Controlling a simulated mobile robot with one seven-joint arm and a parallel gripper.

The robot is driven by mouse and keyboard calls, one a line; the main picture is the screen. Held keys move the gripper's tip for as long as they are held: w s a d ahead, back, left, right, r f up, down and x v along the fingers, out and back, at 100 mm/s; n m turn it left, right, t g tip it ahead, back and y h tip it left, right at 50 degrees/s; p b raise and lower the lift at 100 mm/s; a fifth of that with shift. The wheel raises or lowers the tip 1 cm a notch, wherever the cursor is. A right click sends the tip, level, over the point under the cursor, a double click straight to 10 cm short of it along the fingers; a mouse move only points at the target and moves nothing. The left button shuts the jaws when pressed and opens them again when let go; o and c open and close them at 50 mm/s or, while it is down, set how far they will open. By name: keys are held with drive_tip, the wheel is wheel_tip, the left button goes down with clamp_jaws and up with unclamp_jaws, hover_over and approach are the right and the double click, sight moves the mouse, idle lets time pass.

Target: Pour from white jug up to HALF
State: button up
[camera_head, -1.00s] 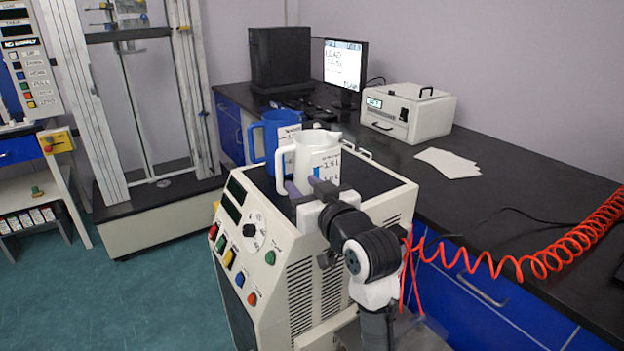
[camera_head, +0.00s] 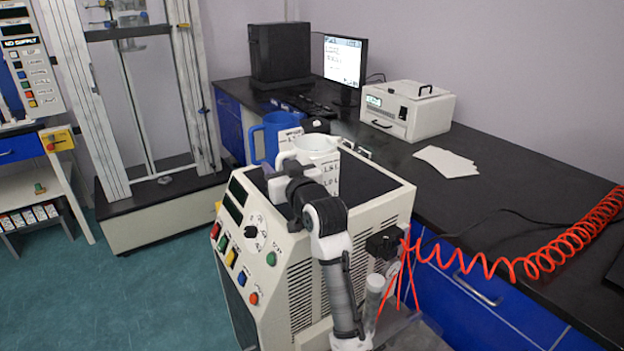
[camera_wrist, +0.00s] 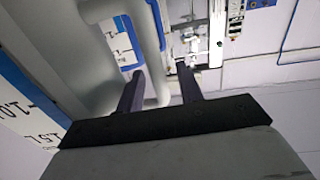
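The white jug (camera_head: 323,172) stands on the top of the cream machine (camera_head: 362,188), with a scale of marks on its side. In the wrist view its wall (camera_wrist: 45,45) fills the left and its handle (camera_wrist: 152,45) curves down towards my fingers. My gripper (camera_head: 283,180) is at the left side of the jug, by the handle. In the wrist view my gripper (camera_wrist: 160,80) has its two fingers apart, with the handle seen between them and gaps beside it. A blue jug (camera_head: 270,142) with a white label stands just behind. The liquid levels cannot be seen.
The machine's sloped front panel (camera_head: 245,235) carries buttons and a knob. Behind is a black bench (camera_head: 500,210) with a monitor (camera_head: 344,62), a white box device (camera_head: 408,110), papers (camera_head: 446,161) and a coiled red hose (camera_head: 530,262). The blue jug stands close to the white one.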

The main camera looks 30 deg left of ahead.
clamp_jaws()
idle(0.6)
idle(0.7)
drive_tip(key=shift+r, duration=0.15)
